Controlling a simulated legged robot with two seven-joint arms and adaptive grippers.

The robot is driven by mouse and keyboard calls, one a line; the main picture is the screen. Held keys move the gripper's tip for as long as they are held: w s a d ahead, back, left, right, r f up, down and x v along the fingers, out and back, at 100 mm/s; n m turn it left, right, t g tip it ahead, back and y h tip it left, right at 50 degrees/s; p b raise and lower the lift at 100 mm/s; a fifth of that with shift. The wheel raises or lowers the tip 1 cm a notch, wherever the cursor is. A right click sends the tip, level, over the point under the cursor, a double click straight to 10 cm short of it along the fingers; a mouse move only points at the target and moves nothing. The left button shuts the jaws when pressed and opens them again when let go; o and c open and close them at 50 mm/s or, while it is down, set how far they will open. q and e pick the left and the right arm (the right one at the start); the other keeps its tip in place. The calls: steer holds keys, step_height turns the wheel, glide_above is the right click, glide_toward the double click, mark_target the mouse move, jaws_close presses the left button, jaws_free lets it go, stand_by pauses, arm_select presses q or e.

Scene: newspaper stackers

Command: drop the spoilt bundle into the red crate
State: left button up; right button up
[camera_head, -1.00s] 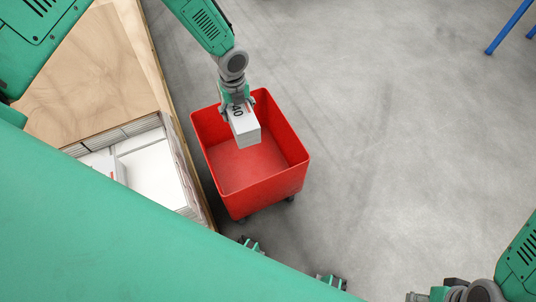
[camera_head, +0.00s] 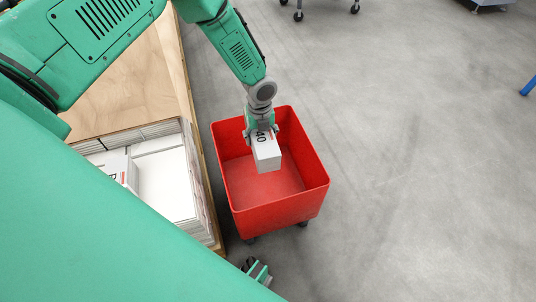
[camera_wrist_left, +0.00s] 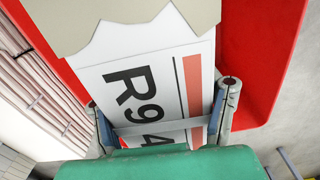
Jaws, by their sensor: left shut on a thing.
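The red crate (camera_head: 222,170) stands on the grey floor on wheels, its open top facing up. My left gripper (camera_head: 260,134) is over the crate and shut on a white bundle (camera_head: 267,160). The bundle has a label with black figures and hangs above the crate's floor, inside the outline of its rim in the head view. In the left wrist view the bundle (camera_wrist_left: 140,95) lies between the two fingers, with a torn, jagged grey-brown wrapper edge at its far end. The crate's red wall (camera_wrist_left: 255,60) shows beside it.
A wooden-sided pallet box (camera_head: 205,190) with several white bundles (camera_head: 165,180) stands close to the crate's left. Wheeled equipment (camera_head: 298,14) is at the top edge and a blue leg (camera_head: 528,86) at the right. The floor right of the crate is clear.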

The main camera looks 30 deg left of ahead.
arm_select(q)
steer(key=shift+a, duration=0.4)
steer(key=o, duration=1.8)
steer(key=shift+o, duration=0.2)
steer(key=shift+d, duration=0.45)
steer(key=shift+r, duration=0.2)
step_height(320, 180, up, 12)
steer(key=shift+d+f, duration=0.1)
steer(key=shift+f, duration=0.05)
steer(key=shift+a+f, duration=0.1)
steer(key=shift+a, duration=0.1)
